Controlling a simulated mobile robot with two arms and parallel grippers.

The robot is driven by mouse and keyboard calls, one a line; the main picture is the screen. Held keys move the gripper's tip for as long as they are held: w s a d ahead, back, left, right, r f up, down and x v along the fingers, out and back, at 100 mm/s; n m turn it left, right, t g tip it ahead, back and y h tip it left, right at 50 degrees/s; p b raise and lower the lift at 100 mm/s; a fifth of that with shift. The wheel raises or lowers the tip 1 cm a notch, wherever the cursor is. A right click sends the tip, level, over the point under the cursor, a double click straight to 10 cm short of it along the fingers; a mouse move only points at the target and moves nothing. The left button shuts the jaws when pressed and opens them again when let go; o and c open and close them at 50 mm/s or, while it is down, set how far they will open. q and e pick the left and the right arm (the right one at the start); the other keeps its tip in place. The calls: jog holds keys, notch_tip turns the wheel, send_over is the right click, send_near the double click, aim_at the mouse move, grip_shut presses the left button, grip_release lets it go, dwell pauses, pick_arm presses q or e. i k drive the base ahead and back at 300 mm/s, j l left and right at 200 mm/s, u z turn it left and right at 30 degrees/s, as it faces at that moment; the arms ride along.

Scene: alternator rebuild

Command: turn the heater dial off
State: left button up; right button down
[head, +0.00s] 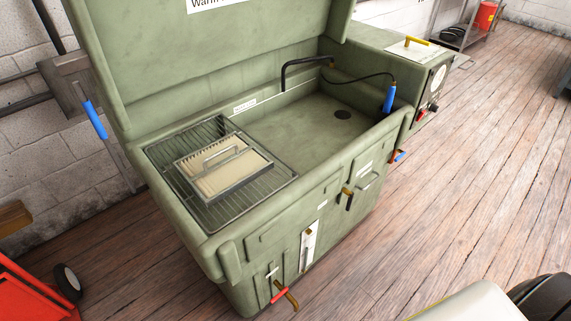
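I cannot tell for certain which part is the heater dial. A green cabinet at the back right has a dark front panel (432,92) with a round white-faced dial or gauge (439,74). Below it on that panel are a red part (421,115) and a small dark knob-like part; their settings are too small to read. The green wash cabinet (225,250) in the middle also carries a yellow and black lever (347,198) and a red-tipped lever (280,295) on its front. Neither of my grippers is in view.
The wash cabinet's lid (200,45) stands open. A wire rack (215,215) holds a framed pleated filter-like piece (222,168). A blue-handled brush or nozzle (389,98) hangs at the basin's right. A red wheeled item (30,295) is at lower left.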

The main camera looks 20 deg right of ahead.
aim_at(434, 108)
jog(key=z, duration=1.65)
jog(key=i+l+z, duration=0.3)
jog(key=i, duration=0.3)
jog(key=i+l+z, duration=0.35)
jog(key=i, duration=0.25)
jog(key=i+z, duration=0.3)
jog(key=i, duration=0.3)
jog(key=i+u, duration=0.35)
jog(key=i+l+u, duration=0.25)
jog(key=i+u, duration=0.15)
jog(key=i+l+u, duration=0.35)
jog(key=i+j, duration=0.05)
